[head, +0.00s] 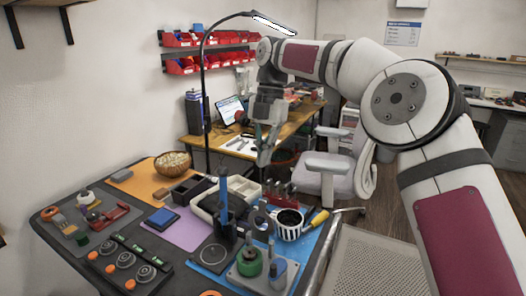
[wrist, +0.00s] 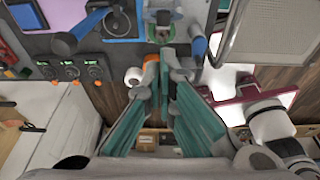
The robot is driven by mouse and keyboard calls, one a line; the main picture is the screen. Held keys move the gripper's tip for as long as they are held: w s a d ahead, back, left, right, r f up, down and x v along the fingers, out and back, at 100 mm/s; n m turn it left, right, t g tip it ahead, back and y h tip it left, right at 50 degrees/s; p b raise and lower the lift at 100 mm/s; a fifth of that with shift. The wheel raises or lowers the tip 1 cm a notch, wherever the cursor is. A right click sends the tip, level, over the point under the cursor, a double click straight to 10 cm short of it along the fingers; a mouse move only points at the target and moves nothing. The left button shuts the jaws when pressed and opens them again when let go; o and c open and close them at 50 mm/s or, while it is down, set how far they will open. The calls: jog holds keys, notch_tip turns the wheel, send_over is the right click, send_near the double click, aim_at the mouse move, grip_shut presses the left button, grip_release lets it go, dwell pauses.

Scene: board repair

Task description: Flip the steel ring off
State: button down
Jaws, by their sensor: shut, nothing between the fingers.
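A dark panel (head: 135,262) at the front left of the bench carries a row of round grey ring-like knobs (head: 126,260), with orange caps beside them. The row also shows at the upper left of the wrist view (wrist: 70,70). I cannot tell for sure which part is the steel ring, or how it is set.
A wicker bowl (head: 172,163) stands at the back. A lamp pole (head: 204,110) rises behind. A white chair (head: 335,170) stands beyond.

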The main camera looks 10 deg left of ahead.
jog(key=shift+r, duration=0.65)
jog(key=s+d+r+m+t+h+p, duration=0.1)
jog(key=s+d+r+m+t+p, duration=0.1)
jog(key=s+d+r+m, duration=0.55)
jog(key=s+d+r+m+t+h+p, duration=0.1)
jog(key=s+d+r+m+t+p, duration=0.1)
jog(key=s+d+r+m, duration=0.5)
jog(key=s+d+f+m+t+p, duration=0.1)
jog(key=s+d+f+m, duration=0.2)
jog(key=s+m, duration=0.3)
jog(key=s+d+f+m+t+p, duration=0.1)
jog(key=s+d+f+m, duration=0.2)
jog(key=s, duration=0.6)
jog(key=s+d+f+m+y+p, duration=0.1)
jog(key=s+d+f+m, duration=0.1)
jog(key=s+d+m, duration=0.6)
jog(key=shift+s+f+m+t, duration=0.3)
jog(key=shift+f+m+t, duration=0.05)
jog(key=shift+f+t, duration=0.05)
